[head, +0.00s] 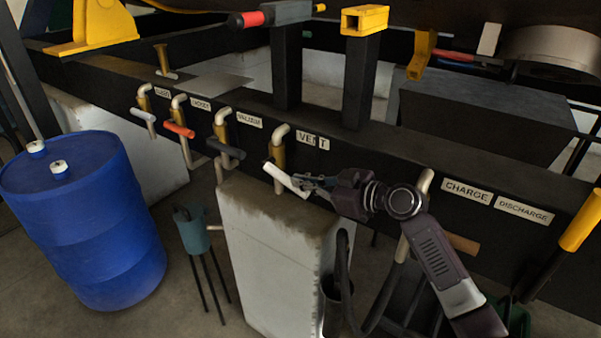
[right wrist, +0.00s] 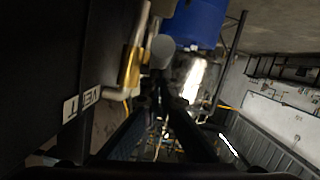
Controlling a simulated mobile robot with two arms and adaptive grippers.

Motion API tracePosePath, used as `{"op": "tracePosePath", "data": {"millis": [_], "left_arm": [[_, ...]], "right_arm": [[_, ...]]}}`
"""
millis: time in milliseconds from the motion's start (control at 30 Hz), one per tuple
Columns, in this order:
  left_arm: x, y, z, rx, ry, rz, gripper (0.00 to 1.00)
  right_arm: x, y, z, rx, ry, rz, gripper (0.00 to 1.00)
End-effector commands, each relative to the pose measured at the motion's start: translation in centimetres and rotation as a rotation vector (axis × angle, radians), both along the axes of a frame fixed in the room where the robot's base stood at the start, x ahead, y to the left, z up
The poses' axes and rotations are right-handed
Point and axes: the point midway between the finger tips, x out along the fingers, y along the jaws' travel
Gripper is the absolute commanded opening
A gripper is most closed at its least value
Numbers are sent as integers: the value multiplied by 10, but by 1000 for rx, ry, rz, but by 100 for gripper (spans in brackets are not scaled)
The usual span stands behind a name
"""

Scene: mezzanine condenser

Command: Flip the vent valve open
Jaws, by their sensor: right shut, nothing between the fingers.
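My left gripper is not in view.
Similar valves with orange (head: 179,129) and dark (head: 226,148) handles line the beam to the left. A pale concrete block (head: 270,240) stands below the vent valve. A blue drum (head: 85,220) is at the left. CHARGE (head: 467,192) and DISCHARGE labels are on the right.

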Motion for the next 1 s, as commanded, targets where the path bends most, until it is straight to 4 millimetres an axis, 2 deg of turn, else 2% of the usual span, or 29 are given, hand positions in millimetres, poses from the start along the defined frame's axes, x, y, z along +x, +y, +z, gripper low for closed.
{"op": "tracePosePath", "data": {"millis": [500,667,1000], "left_arm": [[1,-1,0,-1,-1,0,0],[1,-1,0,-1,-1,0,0],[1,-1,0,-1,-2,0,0]], "right_arm": [[0,0,86,-1,-4,0,0],[0,0,98,0,-2,1,0],[0,0,99,-1,-1,0,0]]}}
